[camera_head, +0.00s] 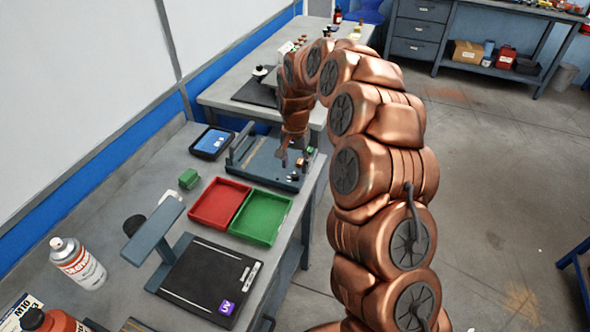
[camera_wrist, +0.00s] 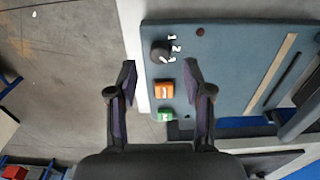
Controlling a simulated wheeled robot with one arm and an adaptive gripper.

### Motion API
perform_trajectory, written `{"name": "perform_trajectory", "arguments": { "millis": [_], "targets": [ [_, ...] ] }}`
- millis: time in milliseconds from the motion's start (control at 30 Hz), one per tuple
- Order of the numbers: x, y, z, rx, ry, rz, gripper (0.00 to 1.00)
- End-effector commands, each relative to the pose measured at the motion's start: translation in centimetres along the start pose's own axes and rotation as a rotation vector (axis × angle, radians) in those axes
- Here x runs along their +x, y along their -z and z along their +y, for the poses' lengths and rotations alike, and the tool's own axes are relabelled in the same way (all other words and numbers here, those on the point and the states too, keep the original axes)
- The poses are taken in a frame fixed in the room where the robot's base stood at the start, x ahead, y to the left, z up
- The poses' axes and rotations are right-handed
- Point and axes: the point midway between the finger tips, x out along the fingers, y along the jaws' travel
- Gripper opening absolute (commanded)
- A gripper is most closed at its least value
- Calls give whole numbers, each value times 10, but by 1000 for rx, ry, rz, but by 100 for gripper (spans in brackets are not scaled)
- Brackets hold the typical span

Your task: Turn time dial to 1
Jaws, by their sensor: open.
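The time dial (camera_wrist: 159,51) is a small black knob on a blue-grey panel (camera_wrist: 225,70) in the wrist view. White numbers 1, 2 and 3 stand along its right side; I cannot tell which one it points to. An orange button (camera_wrist: 165,90) and a green button (camera_wrist: 165,115) sit below it. My gripper (camera_wrist: 159,68) is open, one finger on each side of the dial and orange button in the picture, holding nothing. In the head view my gripper (camera_head: 287,158) hangs over the same device (camera_head: 262,172); the dial is too small there to tell clearly.
A red tray (camera_head: 220,204) and a green tray (camera_head: 261,217) lie in front of the device. A tablet (camera_head: 212,142) and a small green block (camera_head: 189,179) are to its left. A dark UV plate (camera_head: 206,279) and a spray can (camera_head: 77,262) stand nearer on the bench.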

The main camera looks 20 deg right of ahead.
Motion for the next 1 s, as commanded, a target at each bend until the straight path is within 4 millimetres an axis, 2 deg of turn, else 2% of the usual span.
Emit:
{"name": "perform_trajectory", "arguments": {
  "millis": [233, 567, 1000],
  "targets": [
    [32, -2, 1, -1, -4, -4, 51],
    [38, -1, 0, -1, 0, 0, 50],
    [37, -1, 0, -1, 1, 0, 4]
  ]
}}
